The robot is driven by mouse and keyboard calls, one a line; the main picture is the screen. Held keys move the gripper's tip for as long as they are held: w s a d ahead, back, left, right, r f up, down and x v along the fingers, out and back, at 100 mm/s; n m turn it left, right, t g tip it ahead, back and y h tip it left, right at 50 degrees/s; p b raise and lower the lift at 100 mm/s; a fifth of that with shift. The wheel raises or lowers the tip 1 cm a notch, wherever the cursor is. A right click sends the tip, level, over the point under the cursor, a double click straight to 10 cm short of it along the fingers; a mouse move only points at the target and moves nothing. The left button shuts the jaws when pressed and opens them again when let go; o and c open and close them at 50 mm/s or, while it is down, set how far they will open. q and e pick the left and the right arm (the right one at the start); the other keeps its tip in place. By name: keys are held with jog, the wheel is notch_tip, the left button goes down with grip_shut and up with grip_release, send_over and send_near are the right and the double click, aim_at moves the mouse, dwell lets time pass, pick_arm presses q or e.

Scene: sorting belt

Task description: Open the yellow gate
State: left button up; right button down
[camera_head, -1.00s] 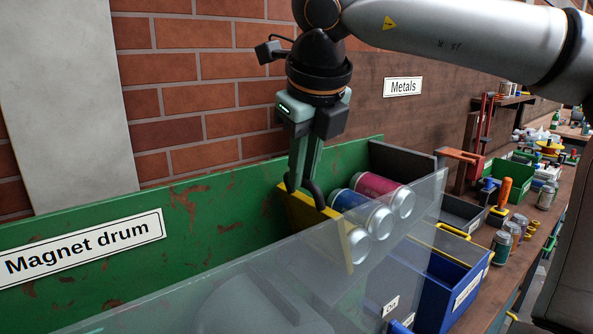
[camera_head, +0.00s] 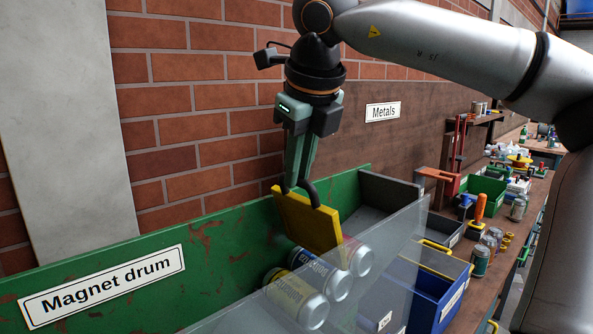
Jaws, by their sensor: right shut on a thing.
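The yellow gate (camera_head: 308,224) is a flat plate with a dark curved handle (camera_head: 311,190) on top. It is raised and tilted above the cans, between the green side wall and the clear panel. My right gripper (camera_head: 297,183) comes down from above and is shut on the handle. Several cans (camera_head: 297,299) lie in the chute below the gate; the gate's lower right corner partly covers the cans behind it. My left gripper does not show.
The green wall (camera_head: 225,240) bears a "Magnet drum" sign (camera_head: 103,287). A clear panel (camera_head: 385,262) runs along the near side. A blue bin (camera_head: 437,297) stands to the right, beside a cluttered bench. A brick wall (camera_head: 225,96) is behind.

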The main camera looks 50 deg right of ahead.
jog(key=c, duration=0.8)
grip_release()
jog(key=shift+c, duration=0.2)
jog(key=v, duration=1.2)
jog(key=shift+s+r, duration=0.15)
jog(key=shift+r, duration=0.1)
